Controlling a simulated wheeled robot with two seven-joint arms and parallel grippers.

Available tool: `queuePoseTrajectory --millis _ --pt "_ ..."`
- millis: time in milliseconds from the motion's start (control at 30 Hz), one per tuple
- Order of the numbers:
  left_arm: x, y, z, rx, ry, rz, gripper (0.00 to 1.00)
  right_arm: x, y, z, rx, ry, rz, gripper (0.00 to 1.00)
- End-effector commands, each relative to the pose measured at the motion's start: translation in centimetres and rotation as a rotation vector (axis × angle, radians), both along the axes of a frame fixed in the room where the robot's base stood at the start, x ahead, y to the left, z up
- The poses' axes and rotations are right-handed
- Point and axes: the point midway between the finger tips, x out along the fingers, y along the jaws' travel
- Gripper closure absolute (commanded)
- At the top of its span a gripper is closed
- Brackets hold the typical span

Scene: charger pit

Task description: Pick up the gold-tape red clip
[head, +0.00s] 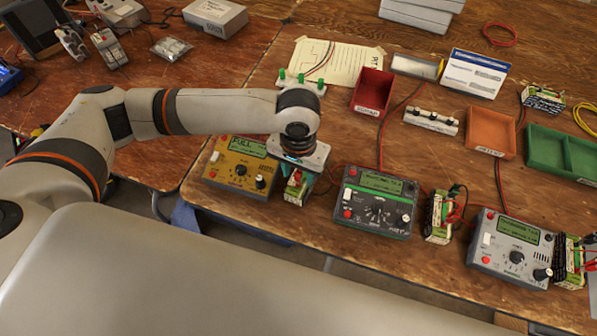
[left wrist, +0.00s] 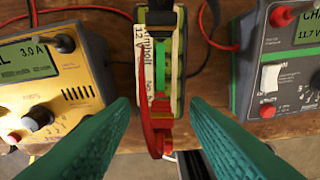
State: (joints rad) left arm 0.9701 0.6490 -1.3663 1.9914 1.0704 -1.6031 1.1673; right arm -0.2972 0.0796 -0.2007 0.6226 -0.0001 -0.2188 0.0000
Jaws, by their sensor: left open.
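A red clip (left wrist: 157,125) sits at the near end of a green battery pack (left wrist: 177,100) in the left wrist view, with a red lead beside it. I cannot make out gold tape on the clip. The pack carries a pale, hand-lettered label. In the head view the pack (head: 295,193) stands just right of the gold charger (head: 240,165), partly hidden by my wrist. My left gripper (left wrist: 160,120) is open, its teal fingers on either side of the red clip and apart from it. My right gripper is not in view.
A grey charger (head: 510,250) is further right. Red and orange trays (head: 490,133) lie behind. The table's front edge is close.

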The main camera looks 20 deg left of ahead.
Motion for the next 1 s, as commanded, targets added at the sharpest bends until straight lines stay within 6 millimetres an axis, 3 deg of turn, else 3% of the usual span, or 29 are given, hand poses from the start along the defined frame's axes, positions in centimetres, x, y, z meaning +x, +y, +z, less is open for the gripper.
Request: queuePoseTrajectory --millis 133,367,733,1000 --pt "0.0 0.0 0.0 -0.001 0.0 0.0 0.61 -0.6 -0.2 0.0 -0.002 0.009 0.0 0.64" --pt "0.0 0.0 0.1 -0.001 0.0 0.0 0.97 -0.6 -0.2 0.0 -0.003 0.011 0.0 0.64" --pt "0.1 -0.1 0.9 -0.003 -0.003 0.0 0.97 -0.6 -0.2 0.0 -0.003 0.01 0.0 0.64" --pt "0.1 -0.1 6.0 -0.004 -0.005 -0.002 0.97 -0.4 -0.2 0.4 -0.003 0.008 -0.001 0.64"
